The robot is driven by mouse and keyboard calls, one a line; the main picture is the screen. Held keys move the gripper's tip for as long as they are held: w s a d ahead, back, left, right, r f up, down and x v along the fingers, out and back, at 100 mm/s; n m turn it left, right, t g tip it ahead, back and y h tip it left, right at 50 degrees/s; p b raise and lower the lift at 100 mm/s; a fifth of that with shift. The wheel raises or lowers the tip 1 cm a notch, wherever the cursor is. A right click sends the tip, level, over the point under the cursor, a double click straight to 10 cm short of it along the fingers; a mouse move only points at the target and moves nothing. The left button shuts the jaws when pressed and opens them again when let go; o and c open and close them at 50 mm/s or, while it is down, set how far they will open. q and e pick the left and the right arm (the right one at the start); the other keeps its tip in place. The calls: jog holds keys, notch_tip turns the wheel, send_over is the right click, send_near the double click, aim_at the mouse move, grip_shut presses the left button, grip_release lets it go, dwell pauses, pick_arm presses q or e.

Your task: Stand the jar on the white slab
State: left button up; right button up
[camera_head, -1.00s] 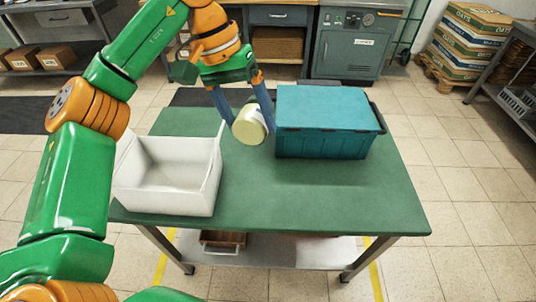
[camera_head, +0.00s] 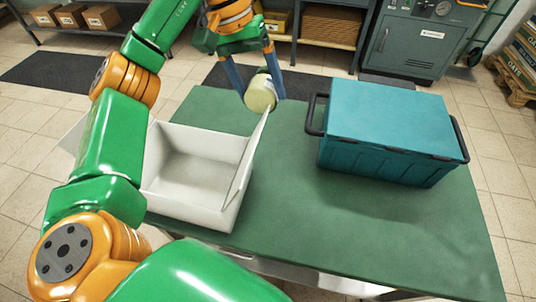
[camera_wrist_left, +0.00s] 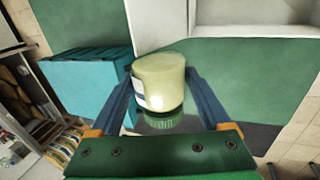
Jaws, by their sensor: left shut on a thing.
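The jar (camera_head: 261,93) is pale yellow-green with a green lid. My left gripper (camera_head: 258,98) is shut on it and holds it in the air, tilted, near the far right corner of the white box. In the left wrist view the jar (camera_wrist_left: 160,75) sits between the two blue fingers, its lid toward the palm and its base pointing away. I see no separate white slab in these frames; the white open box hides the table under it. My right gripper is not in view.
The white open box (camera_head: 187,213) with raised flaps stands at the table's left. A teal lidded crate (camera_head: 390,115) with dark handles stands on the right. The green table top (camera_head: 285,190) is bare between them. Shelves and a grey cabinet (camera_head: 410,40) stand behind.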

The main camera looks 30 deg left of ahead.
pick_arm(q)
jog(key=f+b, duration=0.1)
jog(key=f, duration=0.8)
jog(key=f+b, duration=0.2)
jog(key=f, duration=0.8)
jog(key=shift+w+a, duration=0.1)
jog(key=shift+w, duration=0.1)
jog(key=shift+f, duration=0.1)
jog(key=o, duration=1.5)
